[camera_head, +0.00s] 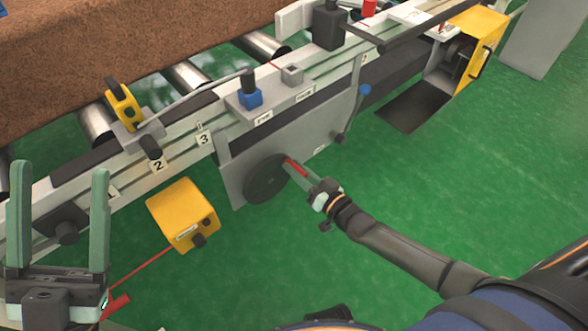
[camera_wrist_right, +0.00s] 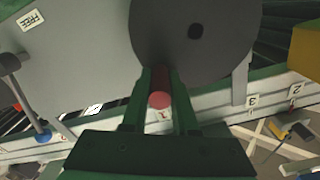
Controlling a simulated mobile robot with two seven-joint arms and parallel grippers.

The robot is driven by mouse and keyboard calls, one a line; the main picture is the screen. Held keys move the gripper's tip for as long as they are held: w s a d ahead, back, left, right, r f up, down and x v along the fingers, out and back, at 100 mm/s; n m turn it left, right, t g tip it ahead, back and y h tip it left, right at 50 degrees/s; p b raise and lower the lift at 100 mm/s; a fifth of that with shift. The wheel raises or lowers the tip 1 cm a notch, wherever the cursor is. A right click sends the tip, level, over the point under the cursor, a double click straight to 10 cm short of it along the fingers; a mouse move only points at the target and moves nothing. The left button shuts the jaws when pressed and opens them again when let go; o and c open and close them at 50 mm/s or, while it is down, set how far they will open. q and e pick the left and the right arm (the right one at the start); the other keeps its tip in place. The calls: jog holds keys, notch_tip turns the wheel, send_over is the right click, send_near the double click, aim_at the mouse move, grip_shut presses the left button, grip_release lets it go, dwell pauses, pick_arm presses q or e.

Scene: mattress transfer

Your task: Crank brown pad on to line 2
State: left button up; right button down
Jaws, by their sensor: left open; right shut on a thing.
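The brown pad (camera_head: 110,50) lies on the rollers at the upper left in the head view. The line 2 label (camera_head: 158,165) is on the rail, left of the label 3 (camera_head: 203,139). The dark crank wheel (camera_head: 262,184) is mounted on a grey plate and fills the top of the right wrist view (camera_wrist_right: 190,30). My right gripper (camera_head: 308,180) is shut on the wheel's red handle, whose round end (camera_wrist_right: 160,100) shows between the fingers. My left gripper (camera_head: 57,215) is open and empty at the lower left, its fingers pointing up.
A yellow box (camera_head: 183,214) stands below the rail, with a red line running from it toward my left gripper. A blue-knobbed lever (camera_head: 362,92) is right of the wheel. A yellow housing (camera_head: 472,45) is at the upper right. The green floor (camera_head: 430,190) is clear at right.

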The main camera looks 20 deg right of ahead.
jog(key=shift+d+f+m, duration=0.2)
jog(key=shift+f+m, duration=0.25)
jog(key=shift+m, duration=0.25)
jog(key=c, duration=0.7)
grip_release()
jog(key=shift+w, duration=0.1)
jog(key=shift+p+v, duration=1.5)
jog(key=shift+v, duration=4.8)
jog(key=shift+r, duration=0.1)
